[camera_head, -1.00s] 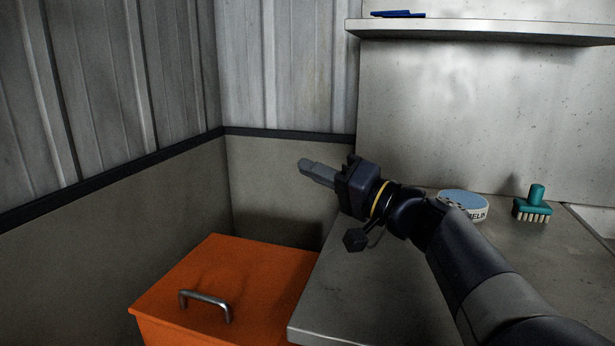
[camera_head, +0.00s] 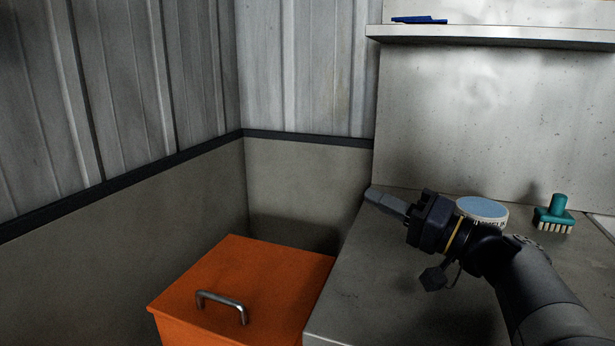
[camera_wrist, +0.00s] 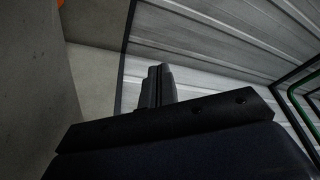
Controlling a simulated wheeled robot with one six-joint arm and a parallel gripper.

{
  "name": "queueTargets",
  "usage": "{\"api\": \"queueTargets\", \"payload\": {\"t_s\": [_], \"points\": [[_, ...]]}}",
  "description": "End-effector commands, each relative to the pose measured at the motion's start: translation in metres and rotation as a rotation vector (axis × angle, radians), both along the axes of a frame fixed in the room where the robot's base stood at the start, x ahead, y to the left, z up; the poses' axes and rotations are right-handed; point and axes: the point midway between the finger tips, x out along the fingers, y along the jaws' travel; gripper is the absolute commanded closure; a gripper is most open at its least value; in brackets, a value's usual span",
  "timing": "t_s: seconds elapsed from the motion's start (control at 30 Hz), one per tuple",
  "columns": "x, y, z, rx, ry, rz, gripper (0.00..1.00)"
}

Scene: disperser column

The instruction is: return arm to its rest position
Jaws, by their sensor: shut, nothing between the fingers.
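My gripper (camera_head: 372,194) is at the end of my dark arm, above the left part of the grey counter in the head view. Its fingers are shut together with nothing between them and point left, towards the corner of the walls. In the wrist view the closed fingers (camera_wrist: 158,85) stand out against the ribbed wall. My arm comes in from the lower right and partly hides the counter.
An orange bin (camera_head: 240,290) with a metal handle stands left of the counter (camera_head: 350,300). A round blue-topped tin (camera_head: 482,208) and a teal brush (camera_head: 554,214) stand on the counter behind my arm. A shelf (camera_head: 490,37) above holds a blue item (camera_head: 418,20).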

Motion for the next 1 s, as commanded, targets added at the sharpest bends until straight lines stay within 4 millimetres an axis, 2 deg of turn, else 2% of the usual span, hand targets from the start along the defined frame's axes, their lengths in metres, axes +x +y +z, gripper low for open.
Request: {"api": "queueTargets", "payload": {"t_s": [0.27,0.7,0.8,0.9,1.0], "points": [[0.007,0.019,0.006,-0.002,-0.001,0.004,1.0],[0.031,0.079,0.029,-0.001,-0.002,0.005,1.0],[0.036,0.091,0.025,0.0,0.0,0.005,1.0],[0.036,0.087,0.007,0.001,0.003,-0.002,1.0],[0.036,0.087,-0.002,0.001,0.002,-0.001,1.0]]}}
